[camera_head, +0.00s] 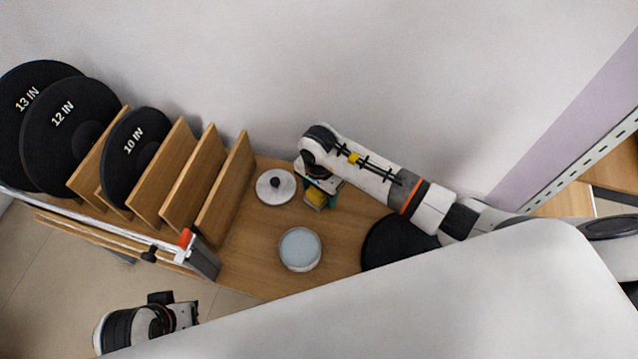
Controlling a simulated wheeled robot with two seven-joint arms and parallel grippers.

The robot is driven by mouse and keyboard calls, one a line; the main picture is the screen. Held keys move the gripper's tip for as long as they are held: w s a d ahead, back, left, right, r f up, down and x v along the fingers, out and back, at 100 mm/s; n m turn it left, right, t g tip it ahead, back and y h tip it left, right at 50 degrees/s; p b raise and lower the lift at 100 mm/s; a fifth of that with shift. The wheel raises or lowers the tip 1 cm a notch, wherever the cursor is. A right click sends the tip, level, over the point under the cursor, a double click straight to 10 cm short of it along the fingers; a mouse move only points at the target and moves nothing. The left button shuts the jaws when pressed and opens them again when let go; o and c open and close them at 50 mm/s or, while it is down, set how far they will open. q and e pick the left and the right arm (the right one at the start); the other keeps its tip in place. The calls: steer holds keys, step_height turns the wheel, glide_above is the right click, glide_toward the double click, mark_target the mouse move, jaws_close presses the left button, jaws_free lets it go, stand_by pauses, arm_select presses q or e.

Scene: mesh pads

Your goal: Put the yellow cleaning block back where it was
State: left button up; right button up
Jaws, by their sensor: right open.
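The yellow cleaning block (314,198) is on the wooden shelf top, to the right of a silver disc with a black knob. My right gripper (320,190) comes down over the block and partly hides it. Its jaws are open, and I cannot tell whether they touch the block. My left gripper (184,312) is at the lower left, apart from the shelf and over the floor. I cannot make out its jaws.
The silver knobbed disc (276,187) and a round pale-topped container (300,249) stand near the block. A black disc (391,243) lies to the right, partly hidden. Wooden dividers (228,188) hold black pads, including the 10 IN pad (136,158), on the left. The wall rises behind.

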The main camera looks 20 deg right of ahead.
arm_select(q)
step_height(320, 180, down, 9)
steer(key=p, duration=0.2)
steer(key=shift+w+d+f+g, duration=0.15)
steer(key=shift+w+f+g, duration=0.05)
steer(key=shift+w+g, duration=0.15)
arm_select(e)
step_height(320, 180, up, 12)
steer(key=shift+r, duration=0.1)
